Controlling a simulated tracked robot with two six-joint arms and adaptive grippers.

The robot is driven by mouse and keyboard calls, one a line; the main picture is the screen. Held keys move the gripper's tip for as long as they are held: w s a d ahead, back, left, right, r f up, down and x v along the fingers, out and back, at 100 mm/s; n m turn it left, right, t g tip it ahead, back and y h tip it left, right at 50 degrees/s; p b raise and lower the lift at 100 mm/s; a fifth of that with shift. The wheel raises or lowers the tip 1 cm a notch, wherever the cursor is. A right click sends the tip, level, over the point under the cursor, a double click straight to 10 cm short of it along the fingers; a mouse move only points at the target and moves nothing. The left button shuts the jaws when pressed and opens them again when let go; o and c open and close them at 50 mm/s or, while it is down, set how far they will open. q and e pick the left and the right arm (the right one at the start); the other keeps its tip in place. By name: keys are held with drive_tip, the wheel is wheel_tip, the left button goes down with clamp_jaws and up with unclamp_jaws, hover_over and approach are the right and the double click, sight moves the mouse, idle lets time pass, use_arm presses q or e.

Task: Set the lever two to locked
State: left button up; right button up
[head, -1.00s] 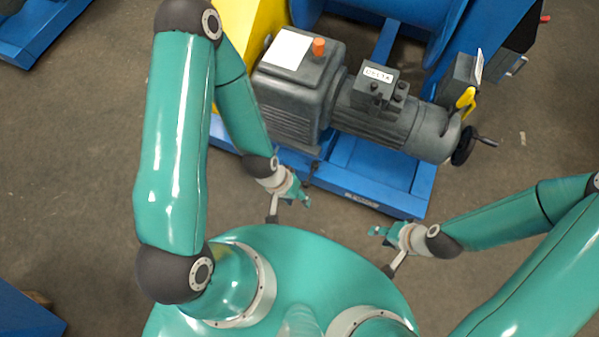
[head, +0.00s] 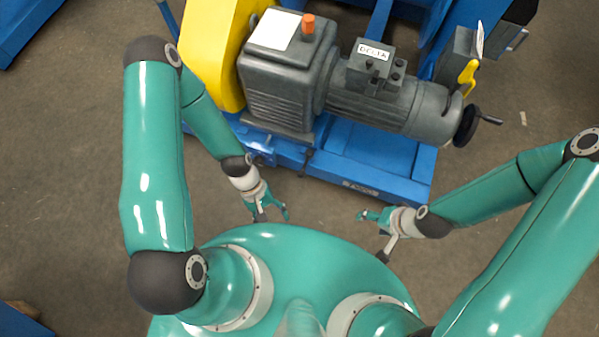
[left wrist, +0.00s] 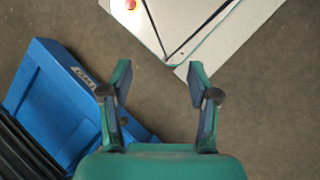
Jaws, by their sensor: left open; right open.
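In the head view a yellow lever (head: 468,77) sits on a grey box (head: 454,58) at the upper right of the machine. I cannot read whether it is lever two or which setting it is in. My left gripper (head: 270,217) is open and empty over the floor, in front of the blue base and well left of the lever. In the left wrist view its two fingers (left wrist: 157,82) are apart with bare floor between them. My right gripper (head: 366,215) is open and empty, below and left of the lever, clear of the machine.
A grey motor (head: 385,100) marked DELTA, with a black handwheel (head: 466,126) at its end, stands on the blue base (head: 385,180). A yellow guard (head: 215,50) is at upper left. A pale panel with a red button (left wrist: 131,4) shows in the left wrist view.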

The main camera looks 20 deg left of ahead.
use_arm(q)
wheel_tip(320, 180, down, 12)
drive_tip(key=d+n+h+b, duration=0.2)
drive_tip(key=n+h+b, duration=0.3)
drive_tip(key=n+b, duration=0.2)
drive_tip(key=n+t+b, duration=1.3)
drive_tip(key=n+t, duration=0.4)
drive_tip(key=t, duration=0.1)
approach(301, 174)
drive_tip(key=x, duration=0.3)
drive_tip(key=f+b+x, duration=0.1)
drive_tip(key=x, duration=0.3)
drive_tip(key=b+x, duration=0.1)
drive_tip(key=x, duration=0.2)
drive_tip(key=shift+w+f, duration=0.25)
drive_tip(key=shift+w, duration=0.1)
use_arm(e)
wheel_tip(301, 174, down, 25)
use_arm(q)
clamp_jaws()
